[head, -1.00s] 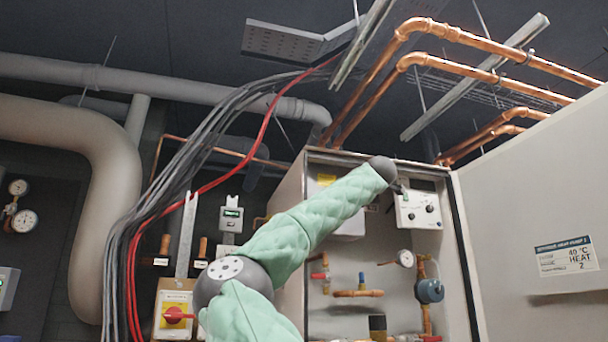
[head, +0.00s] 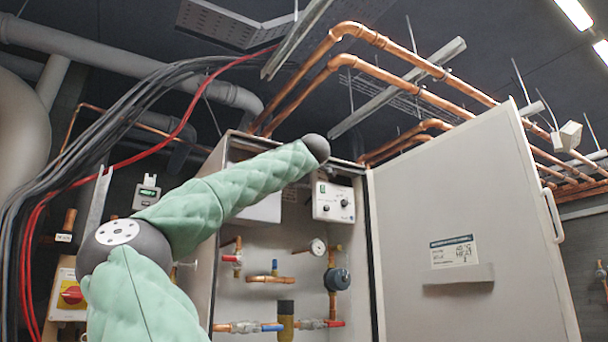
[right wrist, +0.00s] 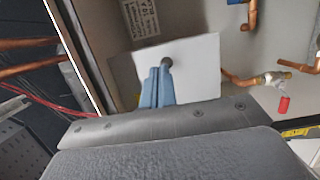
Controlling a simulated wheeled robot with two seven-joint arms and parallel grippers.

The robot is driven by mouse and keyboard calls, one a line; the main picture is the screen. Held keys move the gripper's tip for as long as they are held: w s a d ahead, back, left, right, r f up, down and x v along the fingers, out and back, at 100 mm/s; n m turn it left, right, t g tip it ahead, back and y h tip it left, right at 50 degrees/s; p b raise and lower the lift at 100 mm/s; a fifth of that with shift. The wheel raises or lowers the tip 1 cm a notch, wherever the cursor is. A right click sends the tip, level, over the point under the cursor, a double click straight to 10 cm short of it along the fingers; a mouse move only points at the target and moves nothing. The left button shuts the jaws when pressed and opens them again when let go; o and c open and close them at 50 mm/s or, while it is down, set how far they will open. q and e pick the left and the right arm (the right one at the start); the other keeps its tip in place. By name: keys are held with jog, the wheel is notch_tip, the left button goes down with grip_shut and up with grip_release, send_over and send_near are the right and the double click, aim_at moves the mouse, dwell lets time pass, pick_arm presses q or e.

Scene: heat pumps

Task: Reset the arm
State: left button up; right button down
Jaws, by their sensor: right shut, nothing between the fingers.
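My green-padded arm (head: 222,200) rises from the lower left in the head view. It ends in a dark rounded joint (head: 316,148) at the top of the open grey cabinet (head: 213,240), above a white control box with two dark knobs (head: 333,200). The gripper beyond that joint is hidden there. In the right wrist view my right gripper (right wrist: 158,76) is shut, its blue fingers together and empty. The fingertips are close to a dark round knob (right wrist: 166,62) on a white panel (right wrist: 195,75); I cannot tell if they touch. My left gripper is not visible.
The cabinet door (head: 470,220) stands open to the right, with a label on it. Copper pipes and valves (head: 265,279) fill the cabinet's lower part. Red and grey cables (head: 90,165) hang at the left. Copper pipes (head: 400,50) run overhead.

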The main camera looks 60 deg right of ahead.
pick_arm(q)
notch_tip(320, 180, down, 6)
jog(key=b, duration=0.1)
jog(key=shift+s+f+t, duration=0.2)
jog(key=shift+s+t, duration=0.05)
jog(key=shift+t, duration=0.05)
pick_arm(e)
jog(key=v, duration=0.6)
jog(key=shift+s+d, duration=0.35)
jog(key=shift+s, duration=0.05)
jog(key=shift+s, duration=0.1)
